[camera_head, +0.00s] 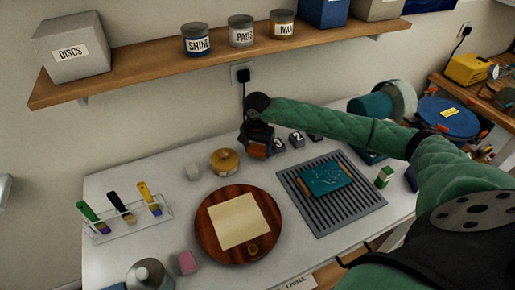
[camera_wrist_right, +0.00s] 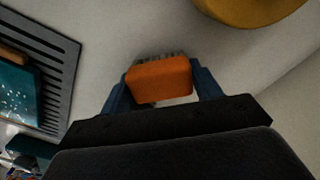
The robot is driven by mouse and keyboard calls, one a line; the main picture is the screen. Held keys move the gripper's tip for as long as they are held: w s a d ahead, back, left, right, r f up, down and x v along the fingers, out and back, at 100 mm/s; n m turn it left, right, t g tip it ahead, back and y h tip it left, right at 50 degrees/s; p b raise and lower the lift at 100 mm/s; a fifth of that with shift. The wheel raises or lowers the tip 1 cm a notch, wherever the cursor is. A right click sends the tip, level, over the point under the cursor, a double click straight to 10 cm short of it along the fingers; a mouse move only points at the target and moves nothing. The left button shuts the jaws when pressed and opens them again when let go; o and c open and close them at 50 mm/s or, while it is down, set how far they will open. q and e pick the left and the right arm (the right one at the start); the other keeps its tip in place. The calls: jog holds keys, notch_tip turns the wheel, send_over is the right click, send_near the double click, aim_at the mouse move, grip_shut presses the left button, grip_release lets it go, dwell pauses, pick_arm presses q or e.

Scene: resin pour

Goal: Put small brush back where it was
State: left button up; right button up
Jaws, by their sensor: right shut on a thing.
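My right gripper (camera_head: 258,146) reaches over the back of the white table, beyond the round wooden board. In the right wrist view its blue fingers (camera_wrist_right: 160,88) are shut on an orange block-like thing (camera_wrist_right: 160,82) with a grey, bristle-like edge behind it. This looks like the small brush; it shows only partly in the head view (camera_head: 256,153). I cannot tell whether it touches the table. A clear rack (camera_head: 128,225) at the left holds a green brush (camera_head: 90,213), a black brush (camera_head: 120,205) and a yellow brush (camera_head: 148,196). My left gripper is out of view.
Numbered grey blocks (camera_head: 296,140) stand just right of the gripper. The wooden board (camera_head: 213,243) carries a pale square sheet. A grey slatted mat (camera_head: 358,209) holds a teal panel. A shelf (camera_head: 140,73) hangs above.

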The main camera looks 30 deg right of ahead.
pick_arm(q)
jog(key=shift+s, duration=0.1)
pick_arm(e)
jog(key=shift+f, duration=0.15)
jog(key=o, duration=1)
jog(key=shift+w, duration=0.1)
jog(key=shift+c, duration=0.2)
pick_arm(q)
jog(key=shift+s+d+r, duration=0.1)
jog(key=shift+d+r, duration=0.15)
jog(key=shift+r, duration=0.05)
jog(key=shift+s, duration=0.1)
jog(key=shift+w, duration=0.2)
pick_arm(e)
jog(key=shift+r, duration=0.2)
